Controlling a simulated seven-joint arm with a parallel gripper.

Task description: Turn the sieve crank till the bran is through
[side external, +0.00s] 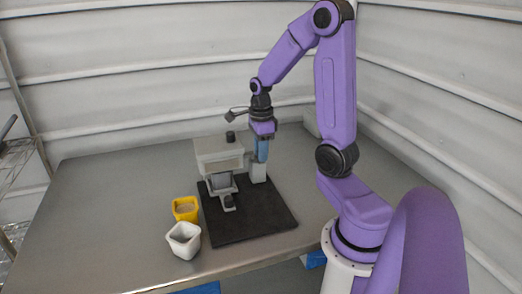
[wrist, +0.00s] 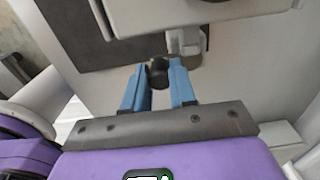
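The sieve hopper (side external: 219,158) is a pale grey box unit on a dark base plate (side external: 250,215). My gripper (side external: 261,158) points down at its right rear side, with blue fingers. In the wrist view, a short black knob (wrist: 158,73) sits between the two fingertips of my gripper (wrist: 160,82) and appears to fill the gap. A pale rounded crank part (wrist: 185,43) shows just beyond it. In the side view the fingers hide the knob. The bran inside the hopper cannot be seen.
A yellow cup (side external: 186,202) with brownish contents stands left of the base plate. A white cup (side external: 184,232) stands in front of it. A black knob (side external: 230,136) is on top of the hopper. The grey table (side external: 105,205) is clear at left.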

